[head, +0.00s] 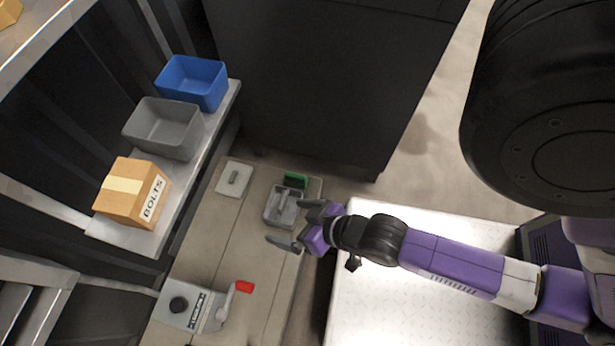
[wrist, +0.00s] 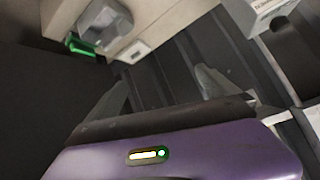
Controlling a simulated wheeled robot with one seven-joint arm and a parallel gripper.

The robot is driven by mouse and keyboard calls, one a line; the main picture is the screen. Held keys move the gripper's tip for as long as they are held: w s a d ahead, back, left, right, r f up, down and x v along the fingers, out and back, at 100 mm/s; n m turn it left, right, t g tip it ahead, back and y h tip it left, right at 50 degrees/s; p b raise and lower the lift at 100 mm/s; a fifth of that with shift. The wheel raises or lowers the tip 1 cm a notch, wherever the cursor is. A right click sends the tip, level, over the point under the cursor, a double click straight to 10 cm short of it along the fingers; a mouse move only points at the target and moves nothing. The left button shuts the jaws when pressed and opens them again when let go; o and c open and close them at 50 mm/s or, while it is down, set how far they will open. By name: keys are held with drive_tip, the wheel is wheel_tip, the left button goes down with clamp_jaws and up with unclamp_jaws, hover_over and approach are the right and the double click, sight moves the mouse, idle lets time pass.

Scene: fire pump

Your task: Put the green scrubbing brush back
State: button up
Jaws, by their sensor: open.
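The green scrubbing brush (head: 295,180) shows as a small green block at the far edge of a small grey tray-like fixture (head: 282,208) on the bench. Whether it rests in, on or beside that fixture I cannot tell. In the wrist view the green part (wrist: 81,46) is at upper left, beside the grey fixture (wrist: 104,24). My gripper (head: 287,222) is open and empty, with its fingers spread near the fixture's near right side, apart from the brush. In the wrist view both fingers (wrist: 160,92) show with nothing between them.
A shelf at left holds a blue bin (head: 193,82), a grey bin (head: 160,128) and a BOLTS box (head: 133,192). On the bench are a light plate (head: 234,179) and a valve box with a red-tipped lever (head: 205,306). A dark cabinet (head: 310,90) stands behind.

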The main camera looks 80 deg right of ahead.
drive_tip(key=s+a+r+n+t+y, duration=0.1)
drive_tip(key=s+a+r+n+t, duration=0.1)
drive_tip(key=r, duration=0.7)
drive_tip(key=s+a+r+n+t+y, duration=0.1)
drive_tip(key=s+a+r+n+t, duration=0.1)
drive_tip(key=r, duration=0.8)
drive_tip(key=shift+s+a+r+n+t, duration=0.15)
drive_tip(key=shift+s+a+n+t, duration=0.35)
drive_tip(key=shift+n, duration=0.5)
drive_tip(key=shift+w+d, duration=0.1)
drive_tip(key=shift+d, duration=0.05)
wheel_tip(320, 180, up, 25)
drive_tip(key=p, duration=2.5)
drive_tip(key=shift+r, duration=0.2)
